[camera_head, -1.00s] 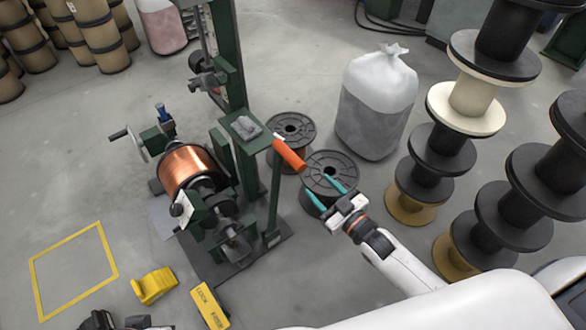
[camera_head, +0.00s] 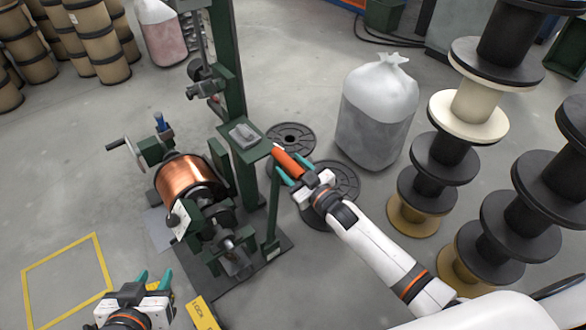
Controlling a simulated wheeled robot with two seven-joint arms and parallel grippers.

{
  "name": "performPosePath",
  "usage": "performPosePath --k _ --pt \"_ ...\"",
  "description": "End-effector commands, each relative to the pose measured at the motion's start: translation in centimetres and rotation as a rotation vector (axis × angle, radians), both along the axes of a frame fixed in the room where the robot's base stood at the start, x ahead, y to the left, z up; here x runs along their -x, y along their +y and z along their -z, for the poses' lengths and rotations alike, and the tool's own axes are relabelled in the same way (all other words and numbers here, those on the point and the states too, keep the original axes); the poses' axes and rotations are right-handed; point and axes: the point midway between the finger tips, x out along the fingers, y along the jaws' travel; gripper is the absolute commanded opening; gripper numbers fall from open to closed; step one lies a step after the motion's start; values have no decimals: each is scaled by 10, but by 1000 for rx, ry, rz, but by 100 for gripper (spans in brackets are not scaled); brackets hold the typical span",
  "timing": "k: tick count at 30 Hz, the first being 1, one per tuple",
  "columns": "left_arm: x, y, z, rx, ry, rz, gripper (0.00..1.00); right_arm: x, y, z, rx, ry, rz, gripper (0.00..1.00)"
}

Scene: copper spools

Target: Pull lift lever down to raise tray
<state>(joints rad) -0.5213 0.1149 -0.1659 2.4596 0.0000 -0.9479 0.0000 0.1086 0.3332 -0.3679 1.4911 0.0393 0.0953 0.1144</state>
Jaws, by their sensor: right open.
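The lift lever's orange handle (camera_head: 290,164) sticks out to the lower right from the green stand beside the winding machine. My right gripper (camera_head: 294,167) is at the handle, its teal fingers open on either side of it; I cannot tell whether they touch it. My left gripper (camera_head: 153,279) is at the lower left, open and empty, its fingers pointing up in the picture. A copper-wound spool (camera_head: 190,181) sits in the green machine. I cannot clearly make out the tray.
Empty black spools (camera_head: 290,137) stand on the floor behind the lever. A clear bag (camera_head: 378,115) and stacked spools (camera_head: 445,160) stand to the right. A yellow floor square (camera_head: 60,262) lies left, and a yellow block (camera_head: 202,313) lies at the bottom.

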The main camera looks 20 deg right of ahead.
Motion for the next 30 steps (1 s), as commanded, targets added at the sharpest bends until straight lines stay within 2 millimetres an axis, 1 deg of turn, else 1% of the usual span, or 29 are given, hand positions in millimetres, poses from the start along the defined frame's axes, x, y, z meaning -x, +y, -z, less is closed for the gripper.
performPosePath --k 7,8,15,16,17,25,30 --pt "-1 0 -1 1 -5 0 36 -1 0 0 0 1 0 49" --pt "-1 0 -1 1 -4 0 36 -1 0 0 0 1 0 46" --pt "-1 0 0 1 -3 0 36 0 0 0 0 0 0 7" --pt "0 0 0 1 -3 0 36 0 0 0 0 0 0 2" --pt "0 0 0 1 -3 0 36 0 0 0 0 0 0 0" --pt "1 0 0 -1 10 -1 36 2 3 -1 9 -3 -1 0" --pt "8 4 7 -15 65 -6 36 5 8 -2 28 -10 -3 0"
